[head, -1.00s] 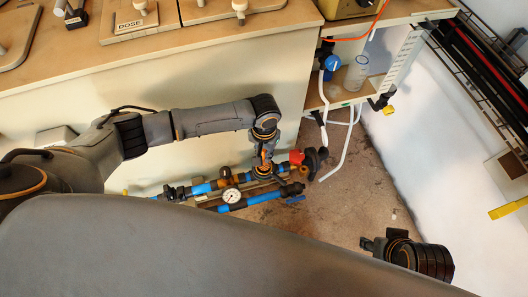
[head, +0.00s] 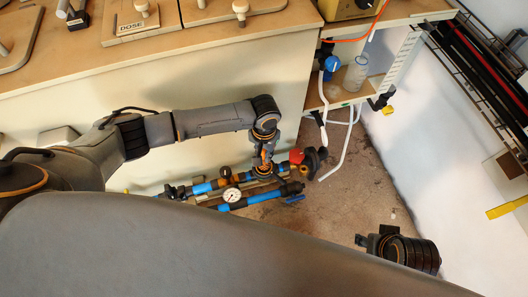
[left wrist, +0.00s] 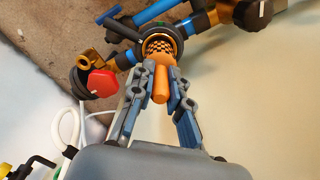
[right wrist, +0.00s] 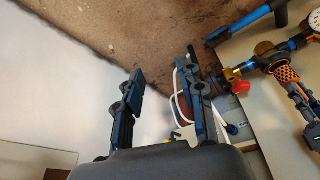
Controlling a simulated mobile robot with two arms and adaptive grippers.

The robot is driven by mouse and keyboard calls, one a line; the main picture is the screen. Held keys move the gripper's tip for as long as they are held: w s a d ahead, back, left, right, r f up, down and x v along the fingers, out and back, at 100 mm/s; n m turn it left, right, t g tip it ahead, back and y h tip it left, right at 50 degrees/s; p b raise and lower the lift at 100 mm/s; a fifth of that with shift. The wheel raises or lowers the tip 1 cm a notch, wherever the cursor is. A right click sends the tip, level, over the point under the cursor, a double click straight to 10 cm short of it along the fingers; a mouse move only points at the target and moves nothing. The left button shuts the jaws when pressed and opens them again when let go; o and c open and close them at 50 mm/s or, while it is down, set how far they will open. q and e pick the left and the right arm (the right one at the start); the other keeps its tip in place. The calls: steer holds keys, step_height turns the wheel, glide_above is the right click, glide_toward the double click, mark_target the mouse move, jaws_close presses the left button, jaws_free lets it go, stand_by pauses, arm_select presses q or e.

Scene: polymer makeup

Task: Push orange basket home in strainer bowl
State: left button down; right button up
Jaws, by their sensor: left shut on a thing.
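The orange basket (left wrist: 160,48) has a checkered mesh body and a plain orange stem. In the left wrist view its mesh end is at the mouth of the dark round strainer bowl (left wrist: 177,43), seemingly partly inside; the exact depth is hard to judge. My left gripper (left wrist: 161,75) is shut on the basket, its fingers on either side of the stem. The basket also shows in the right wrist view (right wrist: 286,74), below the pipe. In the head view my left gripper (head: 268,158) is over the pipework and hides most of the basket. My right gripper (right wrist: 163,72) is open and empty, away from the bowl.
Blue pipes with a pressure gauge (head: 231,195) run low beside the bench (head: 200,75). A red valve knob (left wrist: 101,82) is near the bowl. White hoses (head: 347,145) hang from the shelf. The floor (head: 345,210) near my right gripper is clear.

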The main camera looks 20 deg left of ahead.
steer(key=shift+r, duration=0.15)
stand_by(0.3)
arm_select(q)
steer(key=shift+p, duration=0.3)
arm_select(e)
steer(key=x, duration=0.4)
steer(key=shift+s, duration=0.2)
stand_by(0.4)
steer(key=shift+s+d, duration=0.1)
steer(key=shift+s, duration=0.05)
stand_by(0.3)
arm_select(q)
steer(key=shift+p, duration=0.3)
